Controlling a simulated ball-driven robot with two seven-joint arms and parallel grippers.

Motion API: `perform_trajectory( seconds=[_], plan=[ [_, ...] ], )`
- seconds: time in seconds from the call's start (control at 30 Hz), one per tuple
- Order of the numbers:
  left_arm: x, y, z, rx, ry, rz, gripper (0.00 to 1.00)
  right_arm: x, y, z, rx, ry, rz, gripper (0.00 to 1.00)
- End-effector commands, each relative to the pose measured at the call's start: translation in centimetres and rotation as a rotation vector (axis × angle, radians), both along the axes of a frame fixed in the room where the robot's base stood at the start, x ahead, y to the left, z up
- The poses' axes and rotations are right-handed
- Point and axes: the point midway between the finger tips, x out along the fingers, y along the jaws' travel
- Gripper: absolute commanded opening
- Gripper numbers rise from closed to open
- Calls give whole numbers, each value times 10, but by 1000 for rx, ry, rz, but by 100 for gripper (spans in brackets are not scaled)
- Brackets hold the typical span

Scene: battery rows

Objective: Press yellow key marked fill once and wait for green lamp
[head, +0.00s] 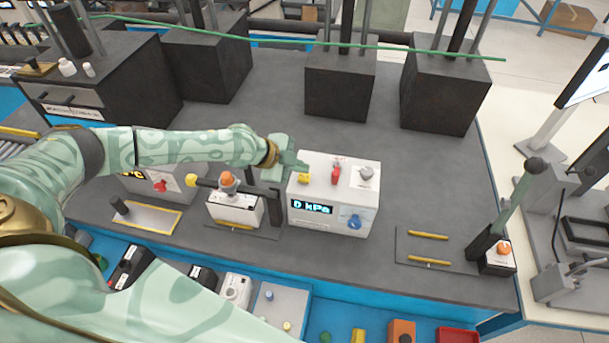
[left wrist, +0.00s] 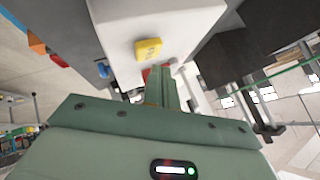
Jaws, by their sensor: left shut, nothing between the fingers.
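A white box (head: 333,198) with a "0 kPa" display (head: 312,206) stands on the dark bench in the head view. The yellow key (head: 304,178) is on its top at the left, and it also shows in the left wrist view (left wrist: 148,49). Its marking is not readable. My left gripper (head: 302,163) is shut and empty, just behind the yellow key and apparently apart from it. In the left wrist view its fingers (left wrist: 162,80) point beside the key. I cannot make out a lit green lamp on the box. My right gripper is not in view.
A red part (head: 336,174) and a grey knob (head: 366,174) sit on the box top, with a blue knob (head: 354,220) on its front. A unit with an orange knob (head: 228,179) stands left. A lever (head: 515,195) stands right.

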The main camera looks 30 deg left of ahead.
Motion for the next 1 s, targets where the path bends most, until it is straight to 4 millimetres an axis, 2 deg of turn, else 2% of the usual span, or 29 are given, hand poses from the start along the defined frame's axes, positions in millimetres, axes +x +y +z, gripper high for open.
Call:
perform_trajectory(
  seconds=[1.0],
  plan=[
    [0,0,-8,0,0,0,0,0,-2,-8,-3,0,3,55]
  ],
)
